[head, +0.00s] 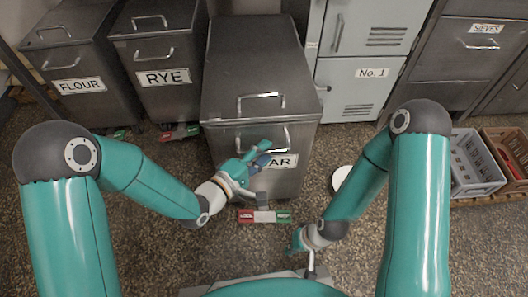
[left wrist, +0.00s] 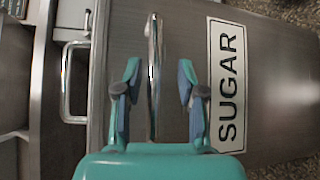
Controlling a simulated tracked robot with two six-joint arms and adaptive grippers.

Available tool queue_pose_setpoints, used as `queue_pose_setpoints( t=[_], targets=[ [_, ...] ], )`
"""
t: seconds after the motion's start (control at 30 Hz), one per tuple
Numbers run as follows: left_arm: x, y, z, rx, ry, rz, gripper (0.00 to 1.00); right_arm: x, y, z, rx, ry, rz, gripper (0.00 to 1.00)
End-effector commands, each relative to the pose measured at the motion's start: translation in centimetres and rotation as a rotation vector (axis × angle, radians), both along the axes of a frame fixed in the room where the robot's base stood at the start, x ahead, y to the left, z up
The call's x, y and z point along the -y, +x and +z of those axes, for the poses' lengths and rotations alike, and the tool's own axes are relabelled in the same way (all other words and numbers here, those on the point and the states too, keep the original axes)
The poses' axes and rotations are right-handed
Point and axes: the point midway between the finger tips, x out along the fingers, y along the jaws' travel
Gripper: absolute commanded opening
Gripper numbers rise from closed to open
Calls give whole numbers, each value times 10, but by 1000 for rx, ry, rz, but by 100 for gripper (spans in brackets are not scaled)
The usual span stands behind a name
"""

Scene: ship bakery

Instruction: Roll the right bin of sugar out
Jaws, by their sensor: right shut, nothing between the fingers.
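The sugar bin (head: 240,62) is a grey metal bin on the right of the row of bins. Its white label (left wrist: 227,85) reads SUGAR in the left wrist view and is partly hidden by my left gripper in the head view. My left gripper (head: 262,153) is open in front of the bin's front handle (head: 284,137). In the left wrist view that handle (left wrist: 154,75) runs between the open fingers (left wrist: 157,95), touching neither. A red, grey and green pedal (head: 265,216) sits low at the bin's front. My right gripper (head: 295,243) is shut and empty, low over the floor.
The rye bin (head: 165,60) and flour bin (head: 75,60) stand to the left. A No. 1 locker (head: 350,95) stands close on the right. A white round thing (head: 341,177) lies on the floor. Crates (head: 472,185) stand far right. Some speckled floor before the bin is clear.

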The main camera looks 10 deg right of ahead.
Motion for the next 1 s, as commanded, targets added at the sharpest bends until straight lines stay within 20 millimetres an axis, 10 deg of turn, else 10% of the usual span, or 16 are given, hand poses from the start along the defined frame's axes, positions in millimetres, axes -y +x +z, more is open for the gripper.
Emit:
queue_pose_setpoints(
  t=[1.0],
  targets=[
    [-57,-47,11,1,-2,-2,39,0,0,1,0,0,0,0]
  ],
)
